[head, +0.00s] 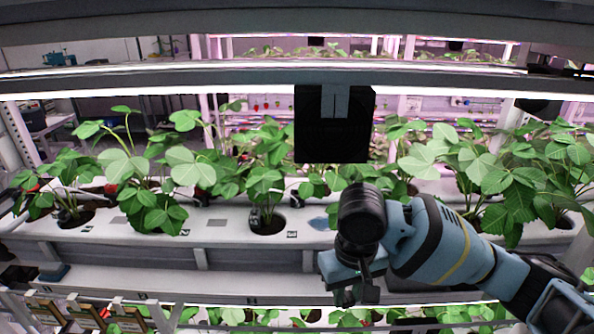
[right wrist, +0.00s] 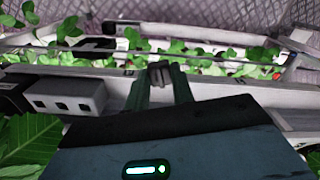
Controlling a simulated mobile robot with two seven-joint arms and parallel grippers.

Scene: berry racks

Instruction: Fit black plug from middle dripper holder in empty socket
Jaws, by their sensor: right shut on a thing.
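My right gripper (head: 352,292) hangs in front of the white growing gutter, just right of the middle of the head view. In the right wrist view its two fingers (right wrist: 160,82) are shut on a small dark piece, the black plug (right wrist: 159,70). The fingers hide most of the plug. A grey block (right wrist: 66,96) with several dark square openings lies left of the fingers, apart from them. I cannot tell whether it is a dripper holder or the socket part. My left gripper is not in view.
Strawberry plants stand in the holes of the white gutter (head: 205,226). A black box (head: 333,124) hangs above, under a bright light bar. More plants grow on a lower level. Large leaves (right wrist: 30,140) lie close at the left of the right wrist view.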

